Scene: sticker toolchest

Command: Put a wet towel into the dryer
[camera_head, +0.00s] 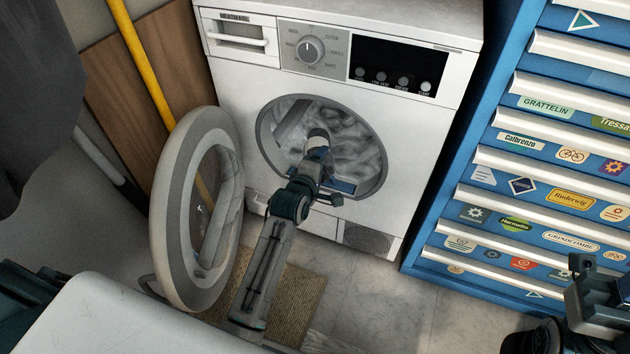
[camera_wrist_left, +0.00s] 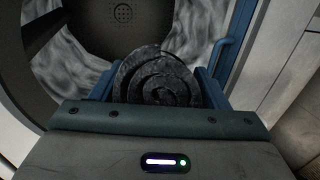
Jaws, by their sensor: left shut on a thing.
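The white dryer (camera_head: 235,90) stands against the wall with its round door (camera_head: 165,215) swung open to the left. My left arm reaches up to the drum opening (camera_head: 378,150). My left gripper (camera_head: 318,160) is at the opening, in front of the pale, swirled drum interior. In the left wrist view its blue fingers (camera_wrist_left: 158,85) are shut on a dark grey rolled towel (camera_wrist_left: 158,78), seen end-on as a spiral. The towel is hard to make out in the head view. My right gripper (camera_head: 590,275) is at the right edge, and its fingers are unclear.
A blue tool chest (camera_head: 480,150) with stickered drawers stands close to the dryer's right. A yellow pole (camera_head: 142,65) leans behind the open door. A woven mat (camera_head: 297,295) lies on the floor below. A white surface (camera_head: 130,320) is at the lower left.

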